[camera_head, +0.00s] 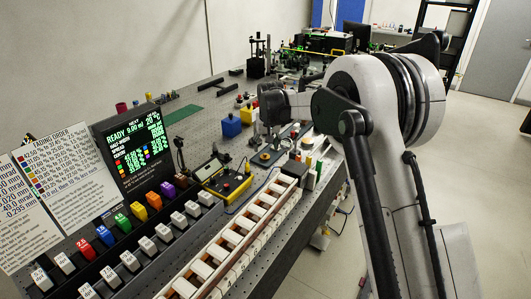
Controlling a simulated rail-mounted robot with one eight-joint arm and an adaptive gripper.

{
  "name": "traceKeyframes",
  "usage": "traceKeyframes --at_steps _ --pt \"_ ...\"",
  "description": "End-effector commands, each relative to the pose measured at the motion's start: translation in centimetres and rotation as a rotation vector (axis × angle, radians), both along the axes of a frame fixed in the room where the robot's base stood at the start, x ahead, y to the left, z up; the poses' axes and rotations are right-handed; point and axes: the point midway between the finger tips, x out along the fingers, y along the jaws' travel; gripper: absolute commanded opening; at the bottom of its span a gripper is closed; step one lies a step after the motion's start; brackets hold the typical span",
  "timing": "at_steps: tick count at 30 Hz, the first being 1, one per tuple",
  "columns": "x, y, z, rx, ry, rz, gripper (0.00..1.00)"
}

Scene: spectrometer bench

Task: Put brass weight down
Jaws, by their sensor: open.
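My gripper (268,143) points down over the middle of the bench, seen small and from behind my arm. It is open. A small brass-coloured piece (265,156) shows right under the fingertips, low on a dark base; it may be the brass weight, but it is too small to be sure. I cannot tell whether the fingers touch it. My wrist hides part of the bench behind it.
A blue box (231,127) and a yellow box (246,115) stand left of my gripper. A yellow-edged control box (225,182) is nearer. A long rack of white blocks (243,223) runs along the bench's front edge. A screen (137,148) stands at left.

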Motion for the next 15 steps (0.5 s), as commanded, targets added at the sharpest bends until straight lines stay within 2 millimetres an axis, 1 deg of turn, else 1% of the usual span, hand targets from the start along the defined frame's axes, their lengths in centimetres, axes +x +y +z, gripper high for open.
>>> traceKeyframes --at_steps 1,6,10,15 --pt "-0.4 -0.1 1.1 0.000 0.000 0.000 0.51" --pt "-1.3 -0.3 4.1 0.000 0.000 0.000 0.51" --pt "-1.7 -0.5 5.7 0.000 0.000 0.000 0.51" --pt "-2.0 -0.5 6.6 0.000 0.000 0.000 0.51"
